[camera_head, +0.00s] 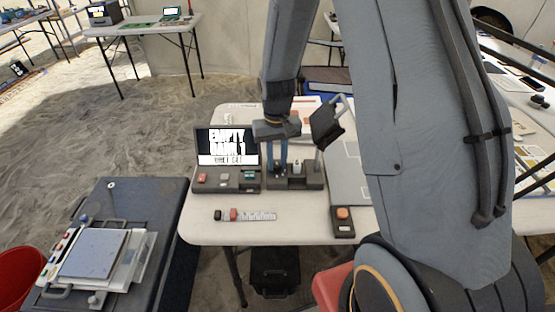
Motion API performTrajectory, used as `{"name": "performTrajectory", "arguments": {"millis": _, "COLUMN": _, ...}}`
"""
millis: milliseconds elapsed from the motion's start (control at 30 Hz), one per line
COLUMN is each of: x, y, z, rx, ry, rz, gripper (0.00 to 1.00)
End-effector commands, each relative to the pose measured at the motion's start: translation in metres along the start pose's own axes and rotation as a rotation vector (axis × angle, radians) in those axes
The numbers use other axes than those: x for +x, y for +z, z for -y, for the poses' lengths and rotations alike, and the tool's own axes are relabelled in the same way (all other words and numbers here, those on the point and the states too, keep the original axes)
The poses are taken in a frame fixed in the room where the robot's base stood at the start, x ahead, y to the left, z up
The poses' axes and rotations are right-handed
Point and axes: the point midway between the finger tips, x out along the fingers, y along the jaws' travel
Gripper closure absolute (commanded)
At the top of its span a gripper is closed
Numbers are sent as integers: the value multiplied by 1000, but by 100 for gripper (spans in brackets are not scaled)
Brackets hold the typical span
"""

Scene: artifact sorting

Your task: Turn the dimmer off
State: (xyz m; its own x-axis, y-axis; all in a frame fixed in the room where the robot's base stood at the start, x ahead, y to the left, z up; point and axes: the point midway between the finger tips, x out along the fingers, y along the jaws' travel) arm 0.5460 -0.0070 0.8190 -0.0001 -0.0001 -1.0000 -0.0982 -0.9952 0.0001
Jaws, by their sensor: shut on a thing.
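My gripper (277,168) points straight down over the white table, its slim bluish fingers at a dark control box (312,182) just right of the screen console. It is shut on a small control of this box, which the fingers mostly hide. I take this box to be the dimmer, but no label on it is readable. A small pale upright piece (297,168) stands on the box right of the fingers. A lamp-like dark head (327,124) with a light handle stands over the box's right end.
A console with a lit screen (228,160) and coloured buttons stands left of my gripper. In front lie a pale strip (257,216) with small blocks and a box with an orange button (343,214). My arm hides much of the right side. A dark case (172,215) stands left.

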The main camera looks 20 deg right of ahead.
Motion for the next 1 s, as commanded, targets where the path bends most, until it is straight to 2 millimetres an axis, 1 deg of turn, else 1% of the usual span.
{"name": "performTrajectory", "arguments": {"millis": 533, "x": -1, "y": -1, "z": 0, "rx": -26, "ry": 0, "rz": -3, "gripper": 100}}
{"name": "performTrajectory", "arguments": {"millis": 567, "x": -1, "y": -1, "z": 0, "rx": -26, "ry": 0, "rz": -3, "gripper": 74}}
{"name": "performTrajectory", "arguments": {"millis": 633, "x": -1, "y": -1, "z": 0, "rx": -25, "ry": 0, "rz": -3, "gripper": 62}}
{"name": "performTrajectory", "arguments": {"millis": 667, "x": -1, "y": -1, "z": 0, "rx": -25, "ry": 0, "rz": -2, "gripper": 60}}
{"name": "performTrajectory", "arguments": {"millis": 900, "x": 0, "y": 0, "z": 0, "rx": -24, "ry": 0, "rz": -1, "gripper": 60}}
{"name": "performTrajectory", "arguments": {"millis": 1000, "x": -3, "y": -1, "z": 0, "rx": -24, "ry": 0, "rz": -2, "gripper": 60}}
